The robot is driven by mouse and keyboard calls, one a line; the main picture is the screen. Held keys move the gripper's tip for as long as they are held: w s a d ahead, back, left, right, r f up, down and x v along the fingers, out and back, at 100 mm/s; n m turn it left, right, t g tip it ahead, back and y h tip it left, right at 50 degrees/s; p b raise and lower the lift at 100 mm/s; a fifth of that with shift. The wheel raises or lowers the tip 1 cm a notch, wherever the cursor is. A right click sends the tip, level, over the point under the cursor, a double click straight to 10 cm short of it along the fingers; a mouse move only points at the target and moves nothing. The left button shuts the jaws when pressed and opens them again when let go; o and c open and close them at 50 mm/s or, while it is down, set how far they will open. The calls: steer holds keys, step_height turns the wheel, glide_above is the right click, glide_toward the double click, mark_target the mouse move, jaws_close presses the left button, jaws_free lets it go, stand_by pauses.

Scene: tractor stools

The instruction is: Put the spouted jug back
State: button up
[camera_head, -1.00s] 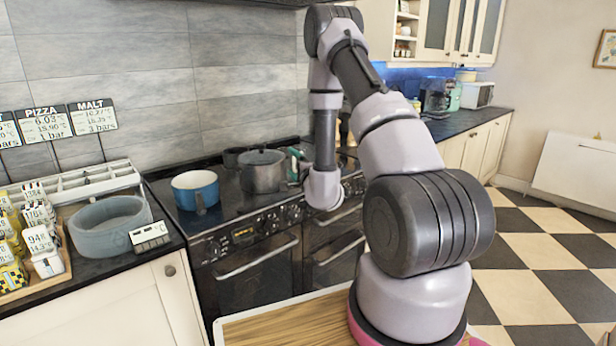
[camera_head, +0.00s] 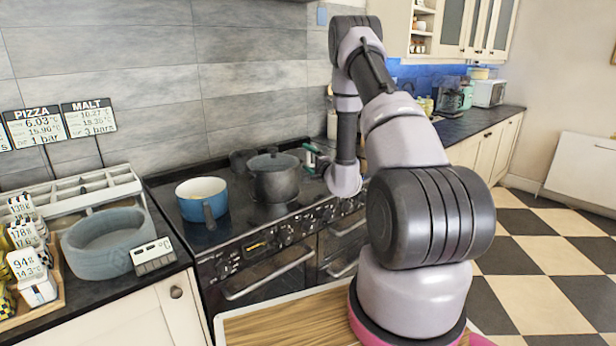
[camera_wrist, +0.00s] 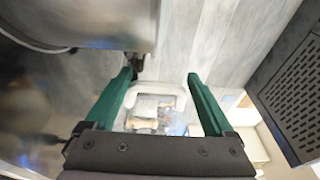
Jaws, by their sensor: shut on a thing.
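A see-through vessel with a pale rim, which looks like the spouted jug (camera_wrist: 158,88), sits between the green fingers of my gripper (camera_wrist: 160,76) in the wrist view. My gripper is shut on it. Its spout cannot be made out. In the head view my gripper (camera_head: 312,156) is over the rear right of the hob (camera_head: 240,228), just right of the lidded grey pot (camera_head: 274,182). The jug cannot be made out there.
A blue saucepan (camera_head: 203,203) stands left of the grey pot. A large metal surface (camera_wrist: 95,22) is close to the left finger in the wrist view. A dark vented panel (camera_wrist: 293,92) is at the right. The tiled wall (camera_head: 255,85) rises behind the hob.

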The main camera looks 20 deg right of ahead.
steer(key=shift+f, duration=3.15)
steer(key=shift+f, duration=0.2)
